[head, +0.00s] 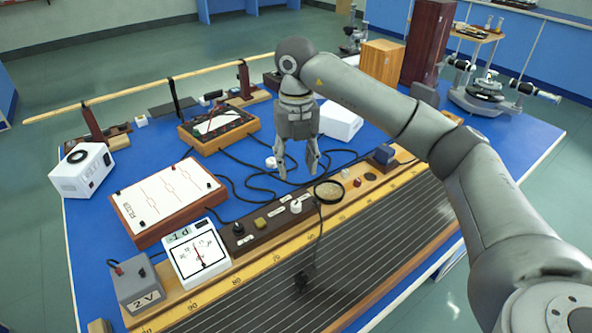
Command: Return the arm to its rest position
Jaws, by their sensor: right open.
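My right arm reaches in from the right side of the head view. Its gripper (299,165) points down over the middle of the blue bench, with its two fingers apart and nothing between them. The fingertips hang above the black cables and the dark control strip (262,232). Whether they touch anything below cannot be told. A round magnifier-like disc (328,191) lies just right of the fingers. My left gripper is not in view.
The blue bench (90,225) carries a white filter board (165,197), a meter (197,254), a 2 V box (140,289) and a white lamp box (83,171). A long wooden rod (130,92) spans the back. A tall brown box (428,42) and a spectrometer (487,88) stand at the back right.

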